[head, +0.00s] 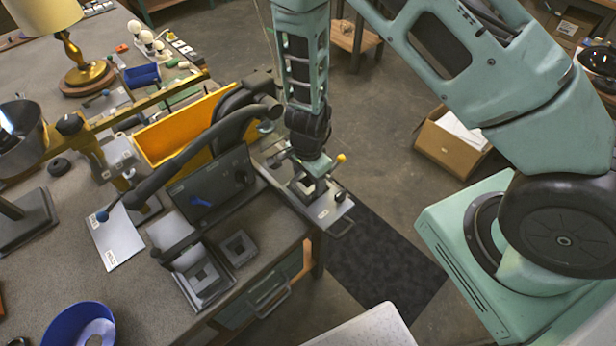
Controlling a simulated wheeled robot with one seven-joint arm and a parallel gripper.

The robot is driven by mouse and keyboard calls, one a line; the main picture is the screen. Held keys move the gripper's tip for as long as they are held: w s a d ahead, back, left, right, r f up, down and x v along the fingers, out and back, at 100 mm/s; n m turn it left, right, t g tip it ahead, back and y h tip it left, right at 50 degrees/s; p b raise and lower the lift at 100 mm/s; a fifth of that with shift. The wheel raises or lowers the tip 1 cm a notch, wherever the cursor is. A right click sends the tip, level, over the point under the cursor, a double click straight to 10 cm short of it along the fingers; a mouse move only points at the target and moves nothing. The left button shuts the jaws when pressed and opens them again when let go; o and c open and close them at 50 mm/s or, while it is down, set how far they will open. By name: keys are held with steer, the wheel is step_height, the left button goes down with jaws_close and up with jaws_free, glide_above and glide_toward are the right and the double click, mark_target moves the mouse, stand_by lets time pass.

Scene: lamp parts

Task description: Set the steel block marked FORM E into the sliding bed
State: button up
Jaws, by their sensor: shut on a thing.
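The sliding bed (328,208) is a flat grey plate with a pull handle and a yellow knob, sticking out past the right edge of the bench. My gripper (308,184) points down over the bed and is shut on a steel block (304,189), mostly hidden by the fingers. I cannot read a FORM E mark on it, nor tell whether it touches the bed.
A dark press with a long curved lever (185,160) stands left of the bed, close to my arm. Behind it is a yellow bin (178,130). A white sheet (117,238) and a blue bowl (72,325) lie on the bench.

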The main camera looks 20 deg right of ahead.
steer(key=shift+f, duration=0.2)
steer(key=o, duration=1.4)
steer(key=shift+o, duration=0.2)
steer(key=shift+r, duration=0.15)
step_height(320, 180, up, 17)
steer(key=p, duration=0.2)
steer(key=shift+r, duration=0.1)
